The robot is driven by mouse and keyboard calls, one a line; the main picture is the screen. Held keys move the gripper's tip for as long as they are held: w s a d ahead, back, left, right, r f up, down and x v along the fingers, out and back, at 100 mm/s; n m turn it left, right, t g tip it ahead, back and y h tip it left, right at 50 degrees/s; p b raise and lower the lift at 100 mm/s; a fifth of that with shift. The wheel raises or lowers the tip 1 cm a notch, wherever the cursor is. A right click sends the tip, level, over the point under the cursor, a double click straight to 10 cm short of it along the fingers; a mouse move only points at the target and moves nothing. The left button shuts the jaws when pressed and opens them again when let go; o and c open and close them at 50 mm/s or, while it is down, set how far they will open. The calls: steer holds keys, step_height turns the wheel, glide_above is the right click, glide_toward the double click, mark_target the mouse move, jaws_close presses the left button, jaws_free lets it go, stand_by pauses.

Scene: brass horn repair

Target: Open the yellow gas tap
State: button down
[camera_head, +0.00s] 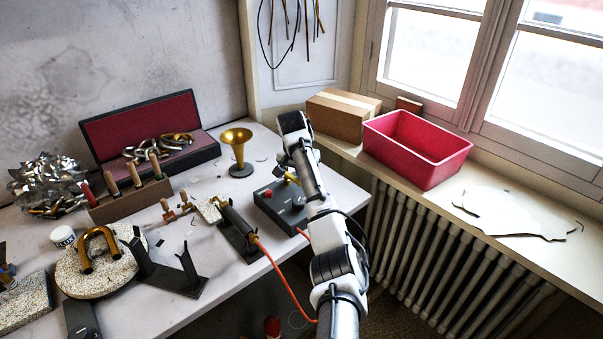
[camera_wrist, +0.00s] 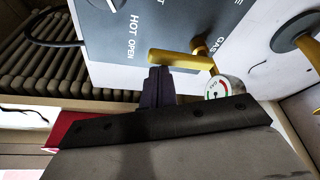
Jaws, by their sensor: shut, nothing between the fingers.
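The yellow gas tap (camera_wrist: 178,60) is a bar handle on a stem, set on the grey control box, close up in the wrist view. The bar's free end points toward the printed words HOT and OPEN; GAS is printed on the other side. In the head view the grey box (camera_head: 270,203) stands near the bench's right edge, and the yellow tap (camera_head: 292,178) is partly hidden by my arm. My gripper (camera_wrist: 158,75) is shut and empty, its dark fingertips right beside the bar's free end. I cannot tell whether they touch it.
A round pressure gauge (camera_wrist: 224,86) sits close to the tap. A brass bell on a stand (camera_head: 237,150) is behind the box. A torch with an orange hose (camera_head: 283,280) lies to its left. A red bin (camera_head: 415,148) and a cardboard box (camera_head: 341,115) stand on the windowsill.

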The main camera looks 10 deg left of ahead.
steer(key=shift+s+a+f, duration=0.1)
steer(key=shift+s+f, duration=0.1)
steer(key=shift+s, duration=0.05)
stand_by(0.5)
